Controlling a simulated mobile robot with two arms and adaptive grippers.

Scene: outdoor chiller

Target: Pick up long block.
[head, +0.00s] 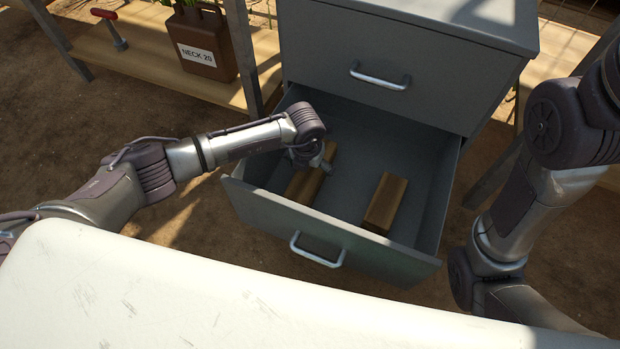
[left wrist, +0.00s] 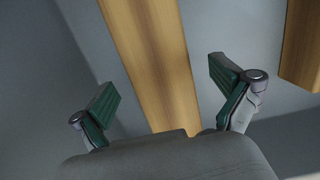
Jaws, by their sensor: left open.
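The long wooden block (head: 304,186) lies in the open lower drawer (head: 292,222), toward its left side. A shorter wooden block (head: 385,202) lies to its right in the same drawer. My left gripper (head: 318,164) is inside the drawer over the long block and hides part of it. In the left wrist view my left gripper (left wrist: 164,98) is open, with a finger on either side of the long block (left wrist: 152,60). The shorter block shows in part at the right edge there (left wrist: 302,45). My right gripper is not in view; only the right arm shows.
The grey cabinet's closed upper drawer (head: 390,65) is above and behind the open one. The drawer walls stand around the blocks. A wooden shelf (head: 140,58) at the back left holds a brown container (head: 203,45) and a red-handled tool (head: 110,28).

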